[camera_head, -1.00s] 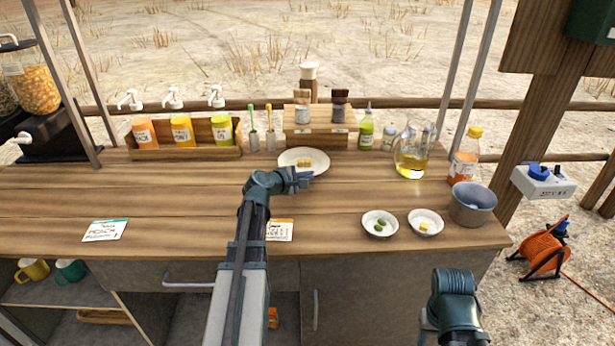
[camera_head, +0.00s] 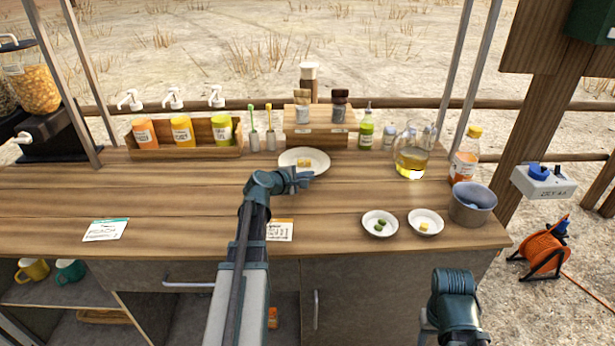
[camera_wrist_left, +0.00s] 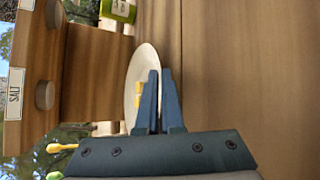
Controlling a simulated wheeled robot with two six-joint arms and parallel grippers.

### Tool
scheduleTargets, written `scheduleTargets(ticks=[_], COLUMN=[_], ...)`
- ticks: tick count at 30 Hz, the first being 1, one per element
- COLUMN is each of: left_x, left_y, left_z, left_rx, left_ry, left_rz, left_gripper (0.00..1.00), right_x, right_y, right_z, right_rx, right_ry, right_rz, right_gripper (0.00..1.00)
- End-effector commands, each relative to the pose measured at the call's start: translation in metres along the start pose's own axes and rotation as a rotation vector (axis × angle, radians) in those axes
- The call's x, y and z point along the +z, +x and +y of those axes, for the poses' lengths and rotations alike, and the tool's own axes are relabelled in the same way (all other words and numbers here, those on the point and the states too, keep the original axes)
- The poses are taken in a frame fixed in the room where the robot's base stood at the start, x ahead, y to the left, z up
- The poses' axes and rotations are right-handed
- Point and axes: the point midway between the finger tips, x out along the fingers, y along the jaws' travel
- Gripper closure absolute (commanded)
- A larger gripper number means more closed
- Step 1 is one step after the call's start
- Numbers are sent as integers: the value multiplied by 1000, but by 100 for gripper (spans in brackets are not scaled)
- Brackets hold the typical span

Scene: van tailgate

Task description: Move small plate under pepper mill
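The small white plate (camera_head: 292,162) with yellow pieces on it is at the back middle of the counter, in front of the wooden riser (camera_head: 320,140). Two shakers stand on the riser, one light (camera_head: 302,110) and one dark-topped (camera_head: 340,106); a tall brown mill with a white top (camera_head: 309,80) stands behind. I cannot tell surely which is the pepper mill. My left gripper (camera_head: 303,176) is at the plate's front rim. In the left wrist view its fingers (camera_wrist_left: 161,80) are close together with the plate's rim (camera_wrist_left: 146,56) between them. My right gripper is hidden; only arm shows.
Sauce pots in a wooden box (camera_head: 185,152) stand left, and a green bottle (camera_head: 366,130), oil jug (camera_head: 411,165) and orange bottle (camera_head: 465,155) right. Two small bowls (camera_head: 380,230) (camera_head: 425,232) and a grey pot (camera_head: 473,215) sit front right. The left counter is mostly clear.

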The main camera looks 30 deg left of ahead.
Motion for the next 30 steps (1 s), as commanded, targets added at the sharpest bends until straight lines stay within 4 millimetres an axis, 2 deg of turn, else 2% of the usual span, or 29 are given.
scheduleTargets(ticks=[30], left_x=[73], left_y=[47], left_z=[-12], left_rx=[-2], left_ry=[1], left_rz=[-2], left_gripper=[100], right_x=[0], right_y=[0], right_z=[0], right_rx=[0], right_ry=[0], right_rz=[0], right_gripper=[50])
